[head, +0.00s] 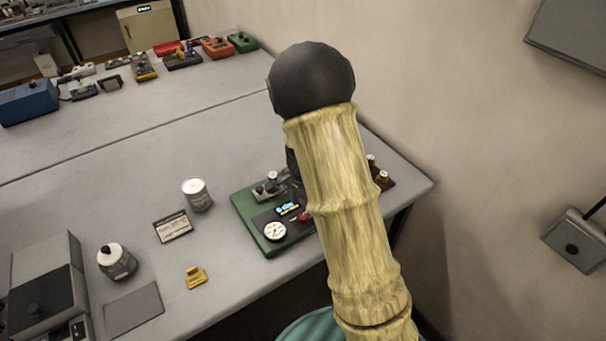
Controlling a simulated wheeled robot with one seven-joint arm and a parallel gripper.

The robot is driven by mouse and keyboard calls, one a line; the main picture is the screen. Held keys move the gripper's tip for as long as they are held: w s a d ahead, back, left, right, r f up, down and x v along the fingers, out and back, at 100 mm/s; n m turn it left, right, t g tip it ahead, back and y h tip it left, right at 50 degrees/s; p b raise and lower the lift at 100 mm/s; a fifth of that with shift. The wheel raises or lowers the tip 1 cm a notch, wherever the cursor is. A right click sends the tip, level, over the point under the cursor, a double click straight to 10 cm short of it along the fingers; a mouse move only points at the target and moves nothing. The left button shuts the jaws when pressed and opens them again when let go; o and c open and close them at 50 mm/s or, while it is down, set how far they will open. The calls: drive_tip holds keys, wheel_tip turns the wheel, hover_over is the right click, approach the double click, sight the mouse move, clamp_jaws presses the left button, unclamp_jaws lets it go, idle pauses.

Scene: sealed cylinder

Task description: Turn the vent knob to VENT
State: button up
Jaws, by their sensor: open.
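A green-based panel unit (249,228) stands near the table's front right edge. It carries a round white gauge (275,231), a small blue-lit display (287,209) and a small red part (304,217), partly covered by my arm. I cannot read labels or tell which part is the vent knob. Small brass-coloured fittings with white tops (383,177) show right of my arm. A dark piece shows beside the arm over the unit, but my gripper's fingers are hidden.
On the grey table (120,190) are a white-grey can (197,195), a framed card (173,227), a yellow piece (196,277), a dark jar (117,262) and a grey box (47,285). Coloured devices line the back. A wall stands close on the right.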

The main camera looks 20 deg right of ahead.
sight(303, 216)
wheel_tip(303, 216, up, 13)
drive_tip(key=shift+b, duration=0.45)
drive_tip(key=s+f+n+t, duration=0.2)
drive_tip(key=s+n, duration=1)
drive_tip(key=s, duration=0.3)
drive_tip(key=shift+d+f+t, duration=0.2)
drive_tip(key=shift+f+t, duration=0.1)
